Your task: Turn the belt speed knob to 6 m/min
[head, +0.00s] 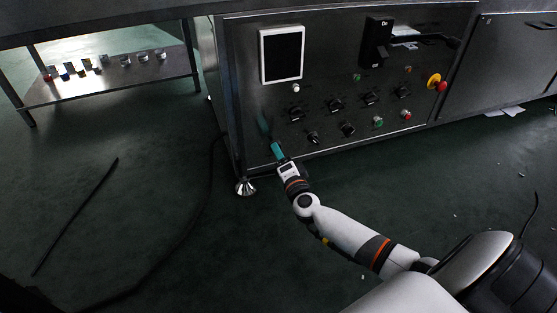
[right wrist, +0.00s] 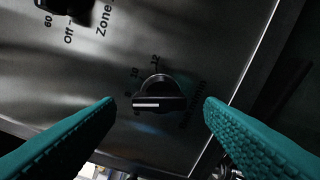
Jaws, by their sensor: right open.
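A black knob (right wrist: 158,95) with a white pointer bar sits on the dark metal panel, between my right fingers in the right wrist view. Numbers 10 and 12 are readable around it. The pointer bar lies toward the picture's left, near the lower readable numbers; its exact setting is unclear. My right gripper (head: 272,143) has teal fingers and reaches the panel's lower left corner in the head view. It is open, with fingers apart on both sides of the knob and a visible gap to each. My left gripper is not in view.
The control panel (head: 240,80) carries a screen (head: 282,54), several other black knobs (head: 336,104), a green button (head: 378,121) and a red-yellow emergency stop (head: 434,81). Another knob (right wrist: 68,8) labelled Zone is above. A low table (head: 115,82) with small containers stands left.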

